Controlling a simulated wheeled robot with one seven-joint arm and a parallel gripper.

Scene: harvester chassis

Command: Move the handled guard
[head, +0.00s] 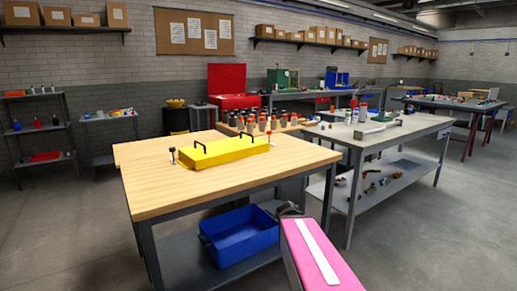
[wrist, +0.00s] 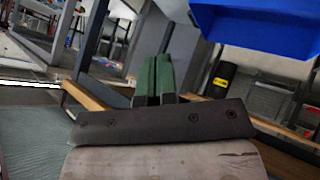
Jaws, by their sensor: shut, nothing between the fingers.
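The handled guard (head: 225,152) is a long yellow cover with two black handles on top. It lies on the light wooden tabletop (head: 150,193) of the near workbench. My gripper (wrist: 154,78) shows in the wrist view as two green fingers, side by side and shut with nothing between them. It is away from the guard, which I cannot make out in the wrist view. My pink arm (head: 308,255) reaches up from the bottom of the head view, in front of the bench; the fingers are not clear there.
A blue bin (head: 240,236) sits on the bench's lower shelf; a blue bin (wrist: 255,22) also fills the wrist view's top right. Bottles stand behind the guard. A grey bench (head: 410,127) stands right. Floor at left is clear.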

